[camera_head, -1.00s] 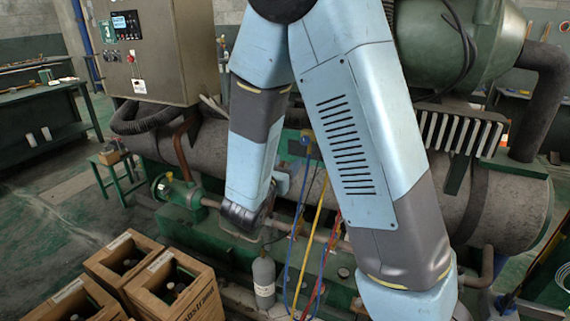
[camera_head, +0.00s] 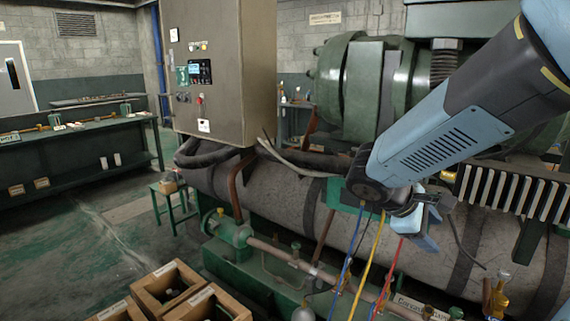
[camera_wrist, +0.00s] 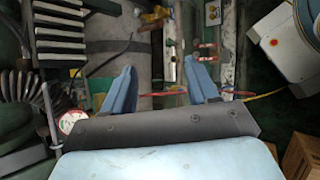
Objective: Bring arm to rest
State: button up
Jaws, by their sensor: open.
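My arm comes in from the upper right in the head view, bent in front of the green machine. My gripper (camera_head: 425,236) is small and partly hidden there, in front of the large grey pipe (camera_head: 330,212). In the wrist view, the two blue fingers of my gripper (camera_wrist: 160,84) stand wide apart with nothing held between them. Blue, yellow (camera_head: 369,262) and red hoses hang just below and left of my gripper in the head view. A red hose (camera_wrist: 165,93) also crosses behind the fingers in the wrist view.
A control cabinet (camera_head: 228,75) stands left of the arm. Wooden crates (camera_head: 165,285) stand at the lower front. A small green stool (camera_head: 172,200) and a long workbench (camera_head: 80,140) are at left. A round gauge (camera_wrist: 72,122) shows beside my gripper.

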jog(key=s+a+r+m+t+y, duration=0.4)
jog(key=s+a+r+m+y, duration=0.2)
jog(key=s+r+m+y, duration=0.2)
jog(key=shift+a+m+y, duration=0.25)
jog(key=shift+m+y, duration=0.35)
jog(key=shift+m, duration=0.6)
